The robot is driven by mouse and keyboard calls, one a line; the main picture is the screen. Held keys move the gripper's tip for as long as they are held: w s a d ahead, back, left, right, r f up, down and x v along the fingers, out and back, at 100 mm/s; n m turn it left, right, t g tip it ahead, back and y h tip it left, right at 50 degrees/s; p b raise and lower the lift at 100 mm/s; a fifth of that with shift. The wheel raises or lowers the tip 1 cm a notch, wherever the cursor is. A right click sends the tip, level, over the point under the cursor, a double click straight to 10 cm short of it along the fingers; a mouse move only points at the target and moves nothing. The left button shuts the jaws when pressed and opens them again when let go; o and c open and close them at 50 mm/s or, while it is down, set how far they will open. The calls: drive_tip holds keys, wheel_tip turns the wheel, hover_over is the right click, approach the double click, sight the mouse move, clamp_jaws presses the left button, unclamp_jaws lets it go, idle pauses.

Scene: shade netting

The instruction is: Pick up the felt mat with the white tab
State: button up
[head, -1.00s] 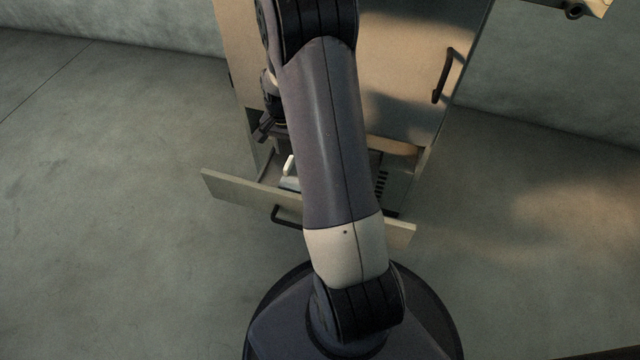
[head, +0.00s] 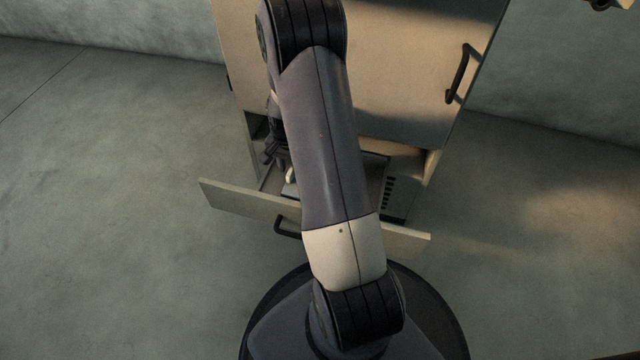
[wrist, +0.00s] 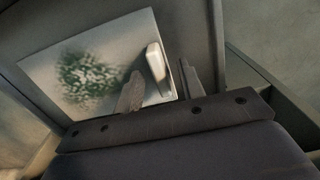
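The felt mat (wrist: 105,72) is pale with a blurred green patch and lies in the open drawer. Its white tab (wrist: 157,62) stands along the mat's right edge in the wrist view. My gripper (wrist: 160,68) is open, one finger on each side of the tab in the picture; I cannot tell whether either touches it. In the head view my gripper (head: 272,156) is at the left of the drawer, near the tab (head: 290,175). My arm hides much of the drawer and most of the mat (head: 288,189) there.
The drawer front (head: 240,198) with its dark handle (head: 286,229) sticks out from the tan cabinet (head: 405,75). A door with a dark handle (head: 458,74) is above. Dark slots (head: 388,190) show at the drawer's right. Open floor lies either side.

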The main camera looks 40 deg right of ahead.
clamp_jaws()
idle(0.3)
